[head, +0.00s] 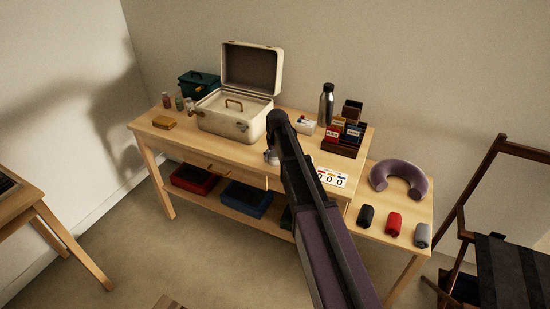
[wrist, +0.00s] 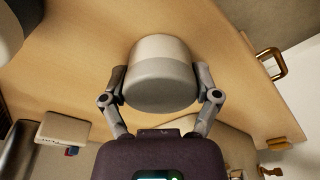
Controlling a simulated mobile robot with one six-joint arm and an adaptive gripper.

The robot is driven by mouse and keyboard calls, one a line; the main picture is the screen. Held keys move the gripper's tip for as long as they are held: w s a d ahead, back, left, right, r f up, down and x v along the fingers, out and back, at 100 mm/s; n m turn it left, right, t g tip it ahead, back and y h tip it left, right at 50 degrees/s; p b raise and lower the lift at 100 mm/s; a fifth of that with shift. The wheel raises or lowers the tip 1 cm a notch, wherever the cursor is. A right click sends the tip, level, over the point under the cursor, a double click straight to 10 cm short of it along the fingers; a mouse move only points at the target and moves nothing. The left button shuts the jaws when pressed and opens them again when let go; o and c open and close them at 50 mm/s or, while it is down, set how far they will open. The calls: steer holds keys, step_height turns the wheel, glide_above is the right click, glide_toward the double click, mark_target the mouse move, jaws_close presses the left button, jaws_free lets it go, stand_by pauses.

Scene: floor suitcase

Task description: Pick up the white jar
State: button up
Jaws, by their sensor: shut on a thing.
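The white jar (wrist: 160,75) has a pale top and a greyer lower band. It sits between the two fingers of my gripper (wrist: 161,82) in the wrist view, with a finger pressed to each side, so the gripper is shut on it. The pale wooden table top fills the view behind it; I cannot tell whether the jar touches it. In the head view my arm reaches over the front middle of the table (head: 188,140) and hides the jar and most of the gripper.
An open cream suitcase (head: 222,125) stands left of my arm. A metal bottle (head: 326,104), a white box (head: 305,126) and a dark organizer (head: 341,147) stand to the right. A purple neck pillow (head: 383,173) and several rolled items lie on the lower right side table (head: 425,210).

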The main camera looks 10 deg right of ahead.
steer(key=shift+r, duration=0.1)
step_height(320, 180, up, 2)
steer(key=p, duration=0.2)
steer(key=shift+r+p, duration=0.25)
steer(key=shift+p, duration=0.1)
steer(key=shift+s+a+r+p, duration=0.4)
steer(key=shift+s, duration=2.25)
steer(key=shift+s+a+r+p, duration=0.35)
steer(key=shift+s+a, duration=0.05)
steer(key=shift+s, duration=2.2)
steer(key=shift+s+a+r+p, duration=0.4)
steer(key=shift+s, duration=2.25)
